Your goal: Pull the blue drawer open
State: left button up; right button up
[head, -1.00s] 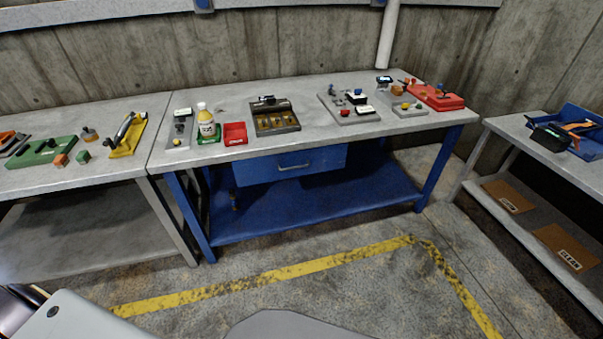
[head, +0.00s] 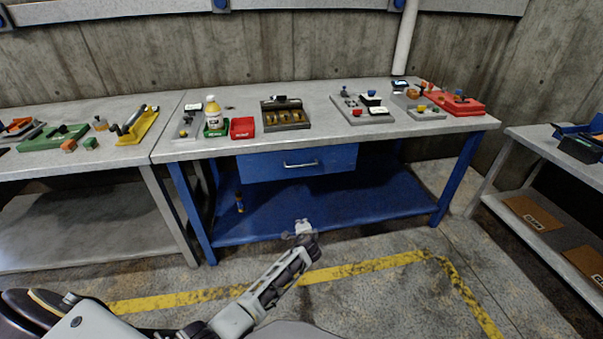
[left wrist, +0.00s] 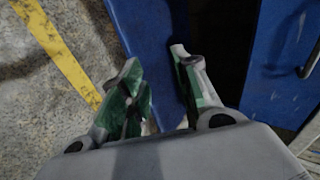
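The blue drawer (head: 262,168) hangs under the top of the middle workbench, and its front looks shut. A light metal bar handle (head: 301,164) runs across its front. In the left wrist view the drawer front (left wrist: 272,98) is at the right, with the dark handle (left wrist: 311,62) at the right edge. My left gripper (head: 303,231) is in front of the bench, below the drawer and apart from it. In the left wrist view the fingers of my left gripper (left wrist: 158,82) are spread with nothing between them. My right gripper is out of view.
A blue lower shelf (head: 330,207) lies beneath the drawer. Grey benches stand left and right. The floor in front, with a yellow line (head: 370,266), is clear.

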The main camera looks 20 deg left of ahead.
pick_arm(q)
jog(key=w+r+t+y+b, duration=0.1)
jog(key=w+r+b, duration=0.1)
jog(key=r, duration=0.7)
jog(key=w+a+r+t+y+b, duration=0.1)
jog(key=w+r, duration=0.4)
jog(key=r, duration=0.5)
jog(key=shift+r+t+y+b, duration=0.25)
jog(key=shift+t+y+b, duration=0.25)
jog(key=shift+y+b, duration=0.15)
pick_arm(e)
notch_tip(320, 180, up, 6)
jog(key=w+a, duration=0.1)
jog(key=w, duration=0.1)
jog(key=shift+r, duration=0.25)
pick_arm(q)
jog(key=shift+w+a, duration=0.1)
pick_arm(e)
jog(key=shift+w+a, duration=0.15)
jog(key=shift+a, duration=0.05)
